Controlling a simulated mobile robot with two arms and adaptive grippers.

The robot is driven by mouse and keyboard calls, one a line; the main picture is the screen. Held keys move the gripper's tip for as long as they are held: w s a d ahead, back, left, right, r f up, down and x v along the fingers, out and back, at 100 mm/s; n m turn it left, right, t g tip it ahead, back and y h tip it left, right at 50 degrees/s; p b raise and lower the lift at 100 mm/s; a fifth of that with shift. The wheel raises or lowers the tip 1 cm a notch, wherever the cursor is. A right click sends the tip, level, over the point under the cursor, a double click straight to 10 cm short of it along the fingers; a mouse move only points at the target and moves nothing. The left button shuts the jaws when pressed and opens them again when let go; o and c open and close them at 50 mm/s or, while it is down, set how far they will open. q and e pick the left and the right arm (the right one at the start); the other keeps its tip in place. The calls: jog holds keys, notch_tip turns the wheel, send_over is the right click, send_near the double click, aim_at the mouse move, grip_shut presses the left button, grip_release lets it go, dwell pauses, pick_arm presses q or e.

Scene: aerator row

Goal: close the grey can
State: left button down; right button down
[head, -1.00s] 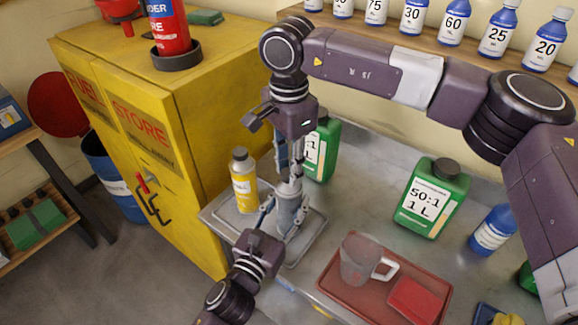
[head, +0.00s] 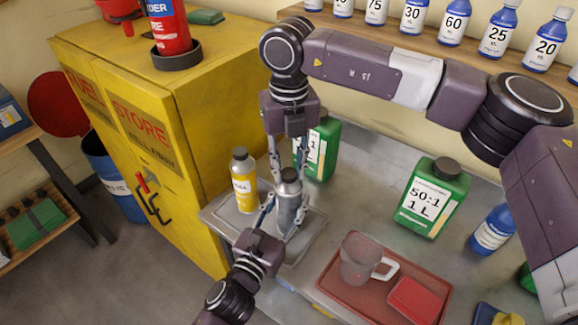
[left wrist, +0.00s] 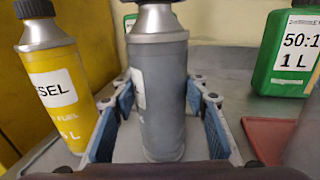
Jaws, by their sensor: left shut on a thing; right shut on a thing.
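The grey can (head: 287,208) stands upright on a grey tray (head: 222,217). Its dark cap (head: 289,174) sits on its top; whether it is fully seated cannot be seen. My left gripper (head: 283,214) is shut on the can's body from the front, and the left wrist view shows the can (left wrist: 163,100) between its blue-padded fingers (left wrist: 160,125). My right gripper (head: 288,168) points down from above, shut on the cap with a finger on each side. The cap's upper part is cut off in the left wrist view.
A yellow can (head: 244,182) stands close left of the grey can. A green bottle (head: 322,150) is just behind. A red tray (head: 335,283) with a mug (head: 358,262) lies to the right, and another green bottle (head: 432,198) stands behind it.

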jog(key=shift+m, duration=0.9)
jog(key=c, duration=1.5)
grip_release()
jog(key=shift+r, duration=0.1)
notch_tip(320, 180, up, 12)
jog(key=shift+f, duration=0.1)
pick_arm(q)
jog(key=c, duration=1.1)
grip_release()
jog(key=shift+s, duration=0.15)
jog(key=v, duration=1.1)
jog(key=shift+s+a, duration=0.2)
jog(key=shift+s, duration=0.15)
